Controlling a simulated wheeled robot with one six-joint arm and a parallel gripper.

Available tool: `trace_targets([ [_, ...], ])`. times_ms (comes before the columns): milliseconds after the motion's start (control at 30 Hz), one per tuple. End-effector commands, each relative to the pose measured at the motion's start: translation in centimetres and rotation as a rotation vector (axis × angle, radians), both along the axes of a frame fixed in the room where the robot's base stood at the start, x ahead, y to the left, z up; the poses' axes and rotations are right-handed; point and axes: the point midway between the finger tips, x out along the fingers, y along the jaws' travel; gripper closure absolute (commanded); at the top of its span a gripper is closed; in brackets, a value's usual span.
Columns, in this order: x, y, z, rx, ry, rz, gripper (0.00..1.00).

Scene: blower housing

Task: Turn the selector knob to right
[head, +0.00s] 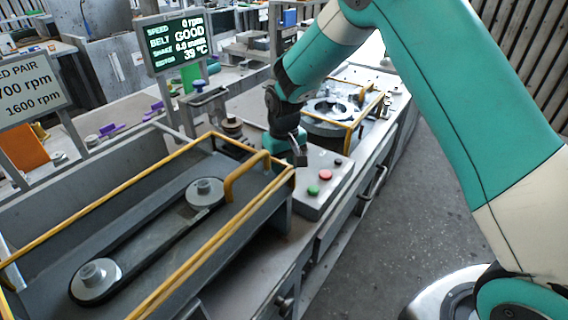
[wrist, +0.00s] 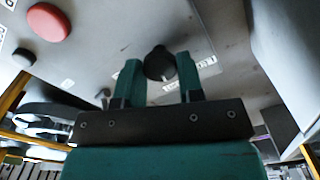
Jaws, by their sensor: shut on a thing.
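The selector knob is a dark round knob (wrist: 158,63) on the grey control panel (head: 330,176). In the wrist view it sits between the two teal fingers of my gripper (wrist: 158,70), which is shut on it. Small white labels with dark print lie beside the knob, partly covered by the fingers, so I cannot read them. In the head view my gripper (head: 299,156) reaches down to the far-left part of the panel. It hides the knob there, and I cannot tell which way the knob points.
The panel also carries a green button (head: 313,190), a red button (head: 325,174) and a small black button (head: 338,162). A yellow guard rail (head: 232,182) of the belt bed stands just left. A screen (head: 177,44) reads 0 rpm and GOOD. The floor at right is clear.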

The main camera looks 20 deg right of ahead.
Motion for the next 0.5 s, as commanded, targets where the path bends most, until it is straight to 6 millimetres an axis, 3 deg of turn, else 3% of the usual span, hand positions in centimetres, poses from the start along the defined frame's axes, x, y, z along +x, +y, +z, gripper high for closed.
trace_targets([
  [500,0.12,0.0,0.16,0.001,-0.004,-0.092,0.89],
])
